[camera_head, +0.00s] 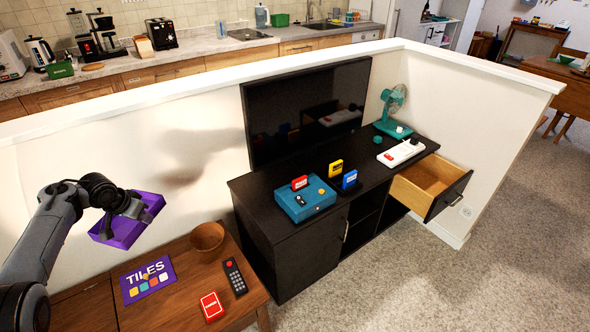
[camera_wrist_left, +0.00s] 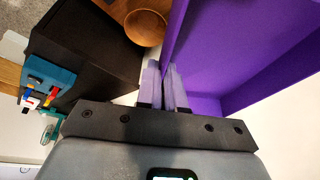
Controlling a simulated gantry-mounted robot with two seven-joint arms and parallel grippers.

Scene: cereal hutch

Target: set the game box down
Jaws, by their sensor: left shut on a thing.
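My left gripper (camera_head: 134,207) is shut on the edge of a purple open box part (camera_head: 126,229), which looks like a shallow tray of the game box. It is held tilted in the air above the back left of the wooden table (camera_head: 184,285). In the left wrist view the fingers (camera_wrist_left: 164,88) are at the wall of the purple box part (camera_wrist_left: 225,60), whose inside shows. A flat purple piece marked TILES (camera_head: 148,279), with coloured squares, lies on the table below. I cannot tell how thick it is. My right gripper is not in view.
A wooden bowl (camera_head: 207,238), a black remote (camera_head: 235,277) and a red card pack (camera_head: 212,307) are on the table. The black cabinet (camera_head: 290,258) stands to the right, with an open drawer (camera_head: 430,188). A white half wall (camera_head: 190,150) runs behind.

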